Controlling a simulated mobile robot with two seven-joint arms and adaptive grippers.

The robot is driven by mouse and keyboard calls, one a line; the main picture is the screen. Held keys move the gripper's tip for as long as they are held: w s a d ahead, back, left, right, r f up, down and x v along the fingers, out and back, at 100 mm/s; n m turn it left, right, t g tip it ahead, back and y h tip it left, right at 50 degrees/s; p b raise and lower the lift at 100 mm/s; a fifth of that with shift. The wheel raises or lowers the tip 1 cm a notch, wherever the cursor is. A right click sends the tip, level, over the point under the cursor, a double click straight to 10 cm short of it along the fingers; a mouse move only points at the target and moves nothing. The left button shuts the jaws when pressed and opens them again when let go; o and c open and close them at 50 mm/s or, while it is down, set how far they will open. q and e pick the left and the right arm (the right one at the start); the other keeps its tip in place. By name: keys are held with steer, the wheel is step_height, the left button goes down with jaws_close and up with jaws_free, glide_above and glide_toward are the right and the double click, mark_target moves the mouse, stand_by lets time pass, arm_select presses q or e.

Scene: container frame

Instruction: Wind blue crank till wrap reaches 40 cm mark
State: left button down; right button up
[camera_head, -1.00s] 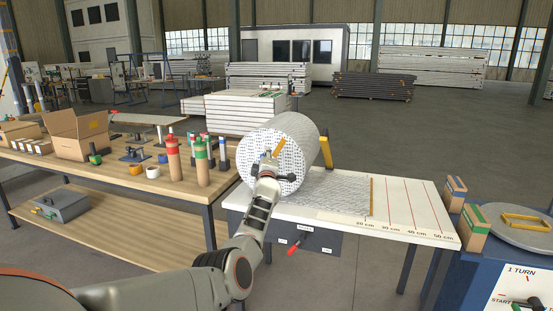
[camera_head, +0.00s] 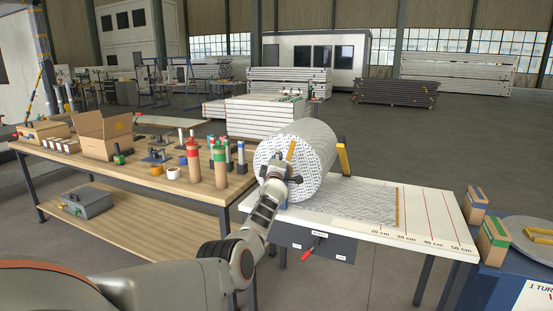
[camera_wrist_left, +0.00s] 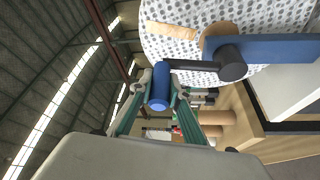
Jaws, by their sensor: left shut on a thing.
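The roll (camera_head: 318,145) of white patterned wrap sits at the left end of the white measuring table (camera_head: 435,222). Its wrap (camera_head: 350,200) lies flat to the right and ends at an orange edge bar (camera_head: 397,208). That bar stands between the 20 cm and 30 cm labels, short of the 40 cm label (camera_head: 432,244). My left gripper (camera_head: 277,172) is at the roll's near face. My right gripper is not in view.
A red-handled lever (camera_head: 313,248) is on the panel below the table's front edge. Cartons (camera_head: 494,240) and a round plate (camera_head: 535,232) stand at the right.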

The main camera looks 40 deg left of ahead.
arm_select(q)
steer(key=shift+a+r, duration=0.1)
steer(key=shift+r, duration=0.05)
steer(key=c, duration=1.9)
jaws_free()
